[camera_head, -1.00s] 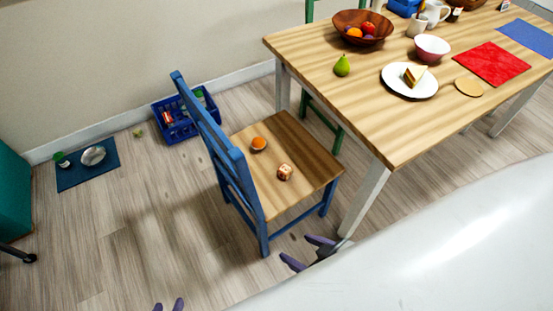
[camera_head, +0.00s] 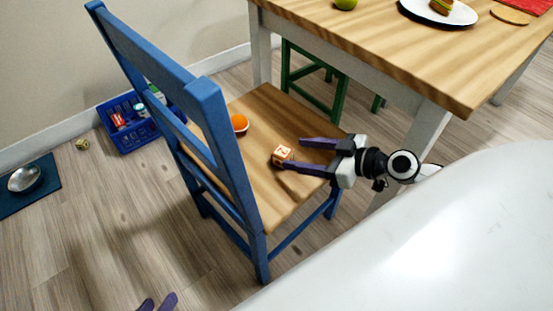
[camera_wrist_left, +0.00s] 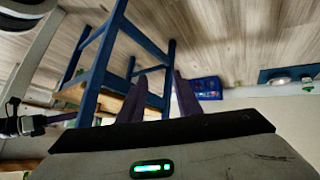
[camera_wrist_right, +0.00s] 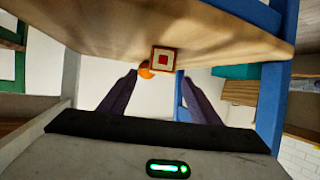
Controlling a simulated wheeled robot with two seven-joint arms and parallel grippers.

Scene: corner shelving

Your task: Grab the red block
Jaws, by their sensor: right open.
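The block (camera_head: 281,154) is a small cream cube with red-orange edges and markings, resting on the wooden seat of the blue chair (camera_head: 262,120). It also shows in the right wrist view (camera_wrist_right: 164,60), with a red square on its near face, ahead of the fingers. My right gripper (camera_head: 292,153) is open over the seat, its purple fingertips close to the block on its right side. I cannot tell whether they touch it. My left gripper (camera_head: 157,302) is low at the bottom edge, away from the chair, its fingers apart and empty.
An orange (camera_head: 239,123) sits on the seat behind the block. The blue chair back (camera_head: 200,110) rises left of the seat. The table (camera_head: 400,50) and its white leg (camera_head: 425,135) stand to the right. A blue basket (camera_head: 128,135) is on the floor.

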